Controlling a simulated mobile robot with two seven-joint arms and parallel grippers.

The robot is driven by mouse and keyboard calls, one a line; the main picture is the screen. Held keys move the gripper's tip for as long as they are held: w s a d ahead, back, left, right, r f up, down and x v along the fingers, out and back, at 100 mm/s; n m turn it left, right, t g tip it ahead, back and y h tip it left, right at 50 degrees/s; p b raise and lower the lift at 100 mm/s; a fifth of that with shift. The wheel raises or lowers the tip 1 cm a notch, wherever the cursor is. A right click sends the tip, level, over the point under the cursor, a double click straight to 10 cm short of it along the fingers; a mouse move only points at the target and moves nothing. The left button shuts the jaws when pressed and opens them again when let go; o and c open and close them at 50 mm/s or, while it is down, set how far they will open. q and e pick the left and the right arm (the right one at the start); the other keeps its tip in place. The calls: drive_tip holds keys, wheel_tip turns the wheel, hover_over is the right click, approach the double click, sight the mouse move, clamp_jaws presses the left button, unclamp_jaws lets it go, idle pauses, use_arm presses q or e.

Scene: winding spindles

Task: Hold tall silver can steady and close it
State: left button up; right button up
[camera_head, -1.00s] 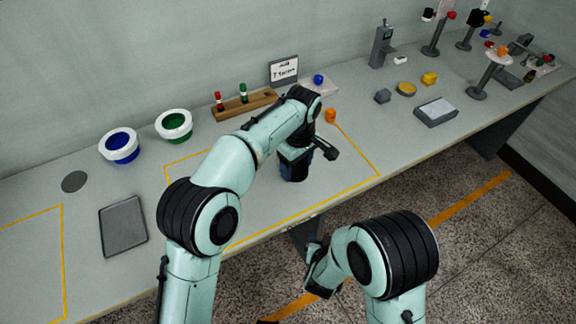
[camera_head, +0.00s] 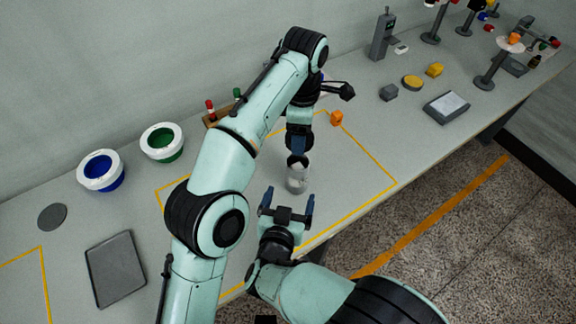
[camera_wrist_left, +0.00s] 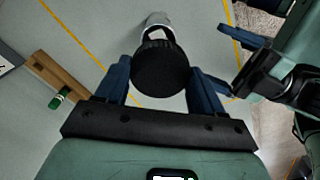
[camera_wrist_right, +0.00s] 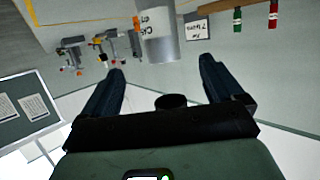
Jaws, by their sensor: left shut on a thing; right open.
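The tall silver can (camera_head: 298,180) stands upright on the table inside the yellow outline. It also shows in the right wrist view (camera_wrist_right: 160,35), upside down, with a printed label. My left gripper (camera_head: 298,148) points down over the can. It is shut on a round black ridged lid (camera_wrist_left: 160,68), which hangs above the can and appears apart from it. In the left wrist view the lid partly hides the can (camera_wrist_left: 156,22). My right gripper (camera_head: 288,204) is open and empty at the near side of the can, its fingers pointing toward the can without reaching around it.
A grey tray (camera_head: 115,268), a blue bowl (camera_head: 101,171) and a green bowl (camera_head: 162,143) lie to the left. A small orange object (camera_head: 336,117) sits right of my left gripper. A wooden rack (camera_wrist_left: 62,80) stands behind.

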sight(296, 175)
use_arm(q)
drive_tip(key=shift+w+a, duration=0.1)
drive_tip(key=shift+w, duration=0.15)
drive_tip(key=shift+s, duration=0.1)
use_arm(e)
drive_tip(key=shift+w+a, duration=0.15)
use_arm(q)
drive_tip(key=shift+s, duration=0.1)
use_arm(e)
drive_tip(key=shift+r, duration=0.1)
drive_tip(key=x, duration=1.2)
drive_tip(key=c, duration=1.5)
use_arm(q)
drive_tip(key=shift+f, duration=2.45)
